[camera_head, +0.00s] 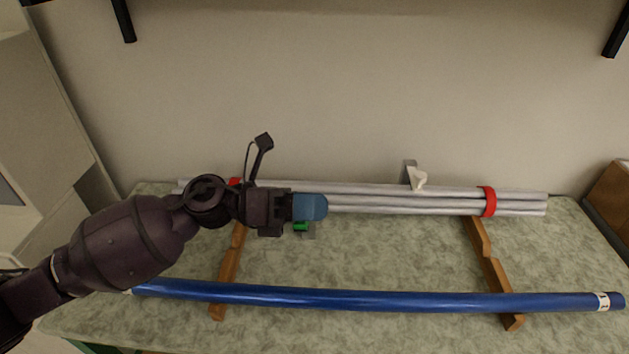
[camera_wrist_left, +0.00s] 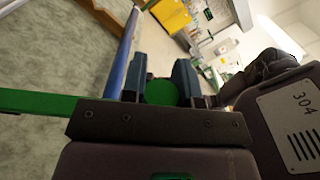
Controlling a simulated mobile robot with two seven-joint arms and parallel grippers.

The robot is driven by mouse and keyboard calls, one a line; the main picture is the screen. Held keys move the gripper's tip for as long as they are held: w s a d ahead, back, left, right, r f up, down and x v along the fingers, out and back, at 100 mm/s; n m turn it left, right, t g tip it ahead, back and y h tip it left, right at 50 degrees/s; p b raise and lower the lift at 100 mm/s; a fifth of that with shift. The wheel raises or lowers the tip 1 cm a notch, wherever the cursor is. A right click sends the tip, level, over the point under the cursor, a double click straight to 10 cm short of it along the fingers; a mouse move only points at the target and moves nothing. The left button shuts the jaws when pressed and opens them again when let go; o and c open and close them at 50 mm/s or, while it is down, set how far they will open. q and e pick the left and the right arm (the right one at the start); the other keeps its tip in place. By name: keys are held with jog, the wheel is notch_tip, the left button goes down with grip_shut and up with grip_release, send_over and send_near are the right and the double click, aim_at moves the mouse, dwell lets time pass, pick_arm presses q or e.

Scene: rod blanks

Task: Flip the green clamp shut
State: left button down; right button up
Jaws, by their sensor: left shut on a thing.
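My left gripper (camera_head: 311,207), with blue fingers, reaches in from the left over the bundle of grey rods. A small part of the green clamp (camera_head: 300,226) shows just below the fingers, beside a small grey piece. In the left wrist view, the fingers (camera_wrist_left: 160,84) are closed on a rounded green part of the clamp (camera_wrist_left: 160,93). A green bar (camera_wrist_left: 32,102) comes in from the left there; I cannot tell whether it belongs to the clamp. The gripper hides most of the clamp, so its angle is unclear. My right gripper is not in view.
The grey rods (camera_head: 395,202) lie on wooden supports (camera_head: 478,235), with a red band (camera_head: 489,201) at right. A grey and cream bracket (camera_head: 418,179) stands behind them. A long blue rod (camera_head: 380,299) lies across the front. The mat between is clear.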

pick_arm(q)
jog(key=shift+s+f+m, duration=0.6)
jog(key=shift+s+f, duration=0.2)
jog(key=c, duration=0.9)
grip_release()
jog(key=shift+o, duration=0.2)
jog(key=shift+a, duration=0.1)
jog(key=a+b, duration=0.1)
jog(key=a, duration=0.9)
jog(key=shift+a, duration=0.3)
